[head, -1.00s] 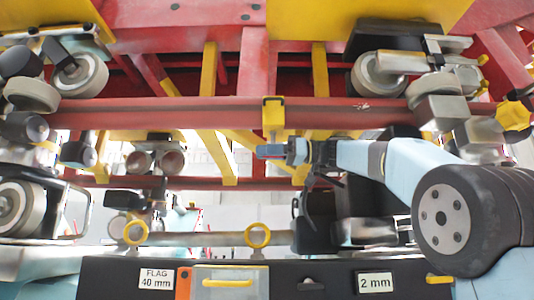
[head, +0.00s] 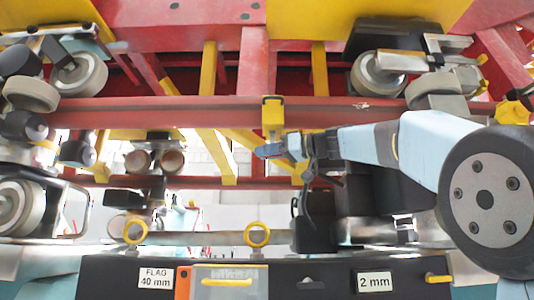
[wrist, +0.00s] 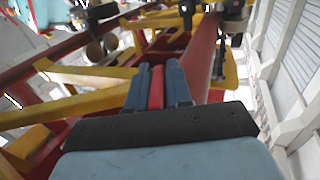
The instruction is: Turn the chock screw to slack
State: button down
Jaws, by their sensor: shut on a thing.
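My gripper (head: 270,151) is just below the long red tube, under a yellow bracket (head: 272,112) that hangs on it. In the wrist view my gripper (wrist: 157,82) has its two blue-grey fingers shut on a narrow red piece (wrist: 156,90). I cannot tell whether this red piece is part of the chock screw or a separate thing. I cannot tell which part is the chock screw.
The red tube (head: 180,112) runs across above my gripper, with yellow struts (head: 230,165) behind. Wheels (head: 380,73) stand at both sides. Below is a dark bench front (head: 110,275) with labels "FLAG 40 mm" and "2 mm" and yellow rings (head: 257,235) above.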

jog(key=m+t+h, duration=0.1)
jog(key=m+t, duration=0.1)
jog(key=m+t+h, duration=0.1)
jog(key=t+h, duration=0.1)
jog(key=shift+w+d+m+t, duration=0.1)
jog(key=shift+w+m+t, duration=0.1)
jog(key=shift+m+t, duration=0.2)
jog(key=shift+w+d+m+t+h, duration=0.1)
jog(key=shift+d+m+t+h, duration=0.1)
jog(key=shift+m+t+h, duration=1)
jog(key=shift+w+d+m+t+h, duration=0.2)
jog(key=shift+m+t+h, duration=0.55)
jog(key=shift+h, duration=1)
jog(key=shift+w+d+m+t+h, duration=0.15)
jog(key=shift+m+t+h, duration=0.5)
jog(key=shift+m+h, duration=0.7)
jog(key=shift+s+d+m+h, duration=0.1)
jog(key=shift+m+h, duration=0.3)
jog(key=shift+h, duration=0.6)
jog(key=shift+m+t+h, duration=0.3)
jog(key=shift+m+h, duration=0.3)
jog(key=shift+h, duration=0.2)
jog(key=shift+d+m+h, duration=0.15)
jog(key=shift+m+h, duration=0.55)
jog(key=shift+h, duration=0.4)
jog(key=c, duration=1.2)
grip_release()
jog(key=shift+o, duration=0.2)
